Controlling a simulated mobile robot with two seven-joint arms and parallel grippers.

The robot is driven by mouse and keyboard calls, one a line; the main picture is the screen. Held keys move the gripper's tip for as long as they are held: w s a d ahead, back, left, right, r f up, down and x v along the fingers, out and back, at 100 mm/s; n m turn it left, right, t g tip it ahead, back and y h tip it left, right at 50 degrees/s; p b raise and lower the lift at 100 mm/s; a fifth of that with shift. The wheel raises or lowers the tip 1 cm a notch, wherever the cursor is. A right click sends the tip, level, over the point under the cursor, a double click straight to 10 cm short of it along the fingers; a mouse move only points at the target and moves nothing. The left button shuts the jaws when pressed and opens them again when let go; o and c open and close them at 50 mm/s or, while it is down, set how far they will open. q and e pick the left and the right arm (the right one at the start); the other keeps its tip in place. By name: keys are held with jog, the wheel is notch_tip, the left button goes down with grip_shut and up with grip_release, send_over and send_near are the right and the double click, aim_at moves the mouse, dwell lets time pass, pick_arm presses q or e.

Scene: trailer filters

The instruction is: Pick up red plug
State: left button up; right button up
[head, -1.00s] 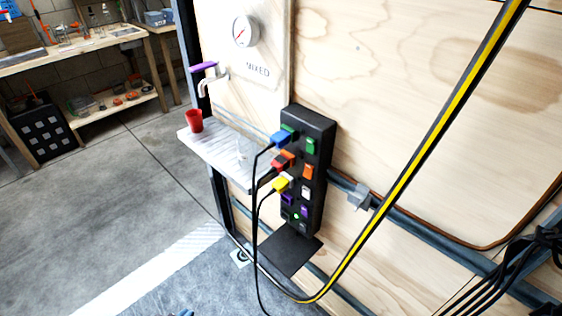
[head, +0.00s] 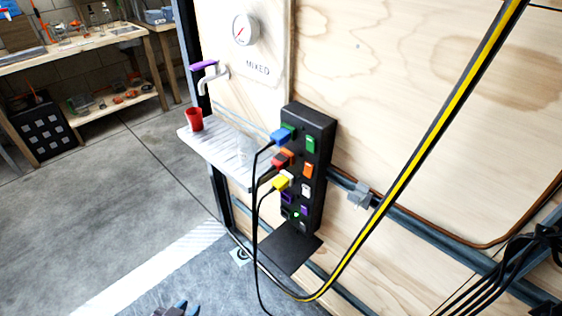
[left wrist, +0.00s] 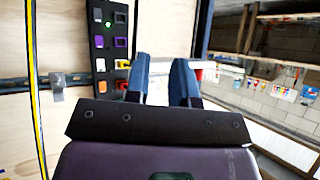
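A red plug (head: 280,160) sits in the black socket strip (head: 318,128) on the plywood wall, between a blue plug (head: 281,136) above and a yellow plug (head: 280,183) below. Black cables hang down from the plugs. My left gripper (head: 178,309) shows only as blue tips at the bottom edge of the head view. In the left wrist view my left gripper (left wrist: 163,80) has its two blue fingers apart with nothing between them. The socket strip (left wrist: 98,42) stands left of the fingers there. My right gripper is out of both views.
A small white shelf (head: 215,150) with a red cup (head: 194,120) stands left of the strip. A black flap (head: 278,250) lies below it. A black-and-yellow hose (head: 410,165) crosses on the right. The floor at left is clear.

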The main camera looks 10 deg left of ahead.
pick_arm(q)
jog(key=o, duration=0.8)
jog(key=w+d+r+m+t+h+b, duration=0.1)
jog(key=w+r, duration=0.3)
jog(key=w, duration=0.8)
jog(key=shift+d+r+m+t+h, duration=0.15)
jog(key=shift+r+m+t+h, duration=0.2)
jog(key=shift+m+t, duration=0.35)
jog(key=m+h+b, duration=0.3)
jog(key=h, duration=0.4)
send_near(274, 165)
jog(key=x, duration=0.5)
jog(key=shift+w+a+f, duration=0.1)
jog(key=shift+w+a, duration=0.05)
jog(key=shift+a, duration=0.1)
jog(key=shift+w+d+b, duration=0.3)
jog(key=shift+w+d, duration=0.15)
jog(key=shift+w, duration=0.1)
jog(key=b+x, duration=0.1)
jog(key=x, duration=0.3)
jog(key=shift+d, duration=0.25)
jog(key=shift+w+d, duration=0.15)
jog(key=shift+w, duration=0.05)
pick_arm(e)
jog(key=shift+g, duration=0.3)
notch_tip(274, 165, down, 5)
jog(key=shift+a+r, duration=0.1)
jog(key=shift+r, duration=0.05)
